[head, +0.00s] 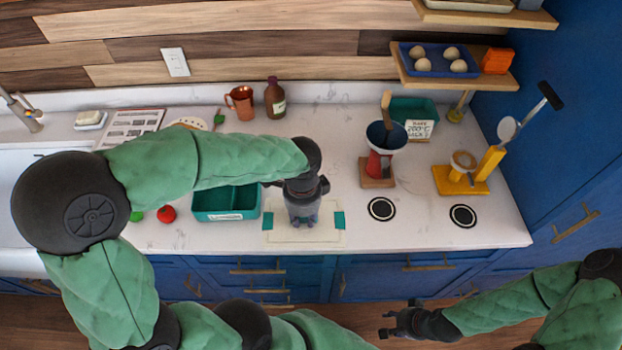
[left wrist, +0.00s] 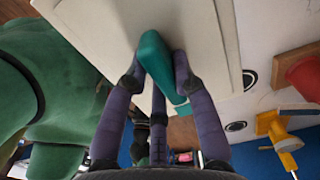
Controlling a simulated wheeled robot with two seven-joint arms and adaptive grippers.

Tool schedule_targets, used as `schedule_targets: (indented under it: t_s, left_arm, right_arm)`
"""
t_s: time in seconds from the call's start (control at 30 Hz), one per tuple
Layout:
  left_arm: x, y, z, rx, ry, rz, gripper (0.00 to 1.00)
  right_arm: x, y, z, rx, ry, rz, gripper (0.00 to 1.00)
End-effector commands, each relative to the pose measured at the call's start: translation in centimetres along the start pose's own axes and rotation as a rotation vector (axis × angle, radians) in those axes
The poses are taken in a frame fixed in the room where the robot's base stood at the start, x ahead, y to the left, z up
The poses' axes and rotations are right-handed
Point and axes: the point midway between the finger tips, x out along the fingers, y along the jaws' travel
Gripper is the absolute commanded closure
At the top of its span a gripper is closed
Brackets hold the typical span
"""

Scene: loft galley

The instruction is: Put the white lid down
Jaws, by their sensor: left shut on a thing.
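The white lid (head: 283,236) is a flat cream panel over the counter in front of the wall, with teal patches at its left and right ends in the head view. It also fills the upper middle of the left wrist view (left wrist: 90,50). My left gripper (head: 303,218) is above its middle. In the left wrist view my left gripper's fingers (left wrist: 157,72) close around a teal handle-like piece (left wrist: 153,52). I cannot tell whether the lid touches the counter. My right gripper (head: 386,324) is open and empty, in front of the cabinets.
A teal box (head: 226,215) stands close left of the lid. Two black-ringed discs (head: 381,209) lie to the right. A red tomato-like item (head: 166,214) lies further left.

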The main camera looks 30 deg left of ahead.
Motion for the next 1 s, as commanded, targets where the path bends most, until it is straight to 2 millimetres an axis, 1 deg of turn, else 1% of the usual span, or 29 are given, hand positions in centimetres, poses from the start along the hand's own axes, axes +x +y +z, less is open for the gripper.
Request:
schedule_targets:
  t_s: [0.07,0.17,0.27,0.6,0.7,0.8,0.9,1.0]
  left_arm:
    - [0.0,-0.1,0.0,0.0,0.0,0.0,1.0]
    - [0.4,-0.9,-0.2,-0.001,-0.001,0.001,1.0]
    - [1.4,-2.5,-0.5,-0.003,-0.002,0.003,1.0]
    - [4.7,-9.3,-1.9,-0.002,-0.002,0.003,1.0]
    - [6.5,-10.6,-2.1,-0.001,-0.001,0.004,1.0]
    - [7.9,-11.8,-2.4,-0.001,-0.001,0.002,1.0]
    - [8.7,-12.5,-2.6,0.0,0.0,0.001,1.0]
    - [9.1,-12.9,-2.6,0.0,0.0,0.0,1.0]
  right_arm:
    - [0.0,0.1,0.1,0.002,-0.002,0.0,0.6]
    - [0.1,0.1,0.1,0.002,-0.002,0.0,0.6]
    - [0.3,0.2,0.1,0.002,-0.002,0.0,0.6]
    - [1.1,0.4,0.1,0.001,-0.002,0.0,0.6]
    - [1.4,0.5,0.0,0.001,-0.002,0.0,0.6]
    - [1.6,0.6,0.0,0.001,-0.002,0.0,0.6]
    - [1.8,0.7,0.0,0.001,-0.002,0.0,0.6]
    - [1.8,0.7,0.0,0.001,-0.002,0.0,0.6]
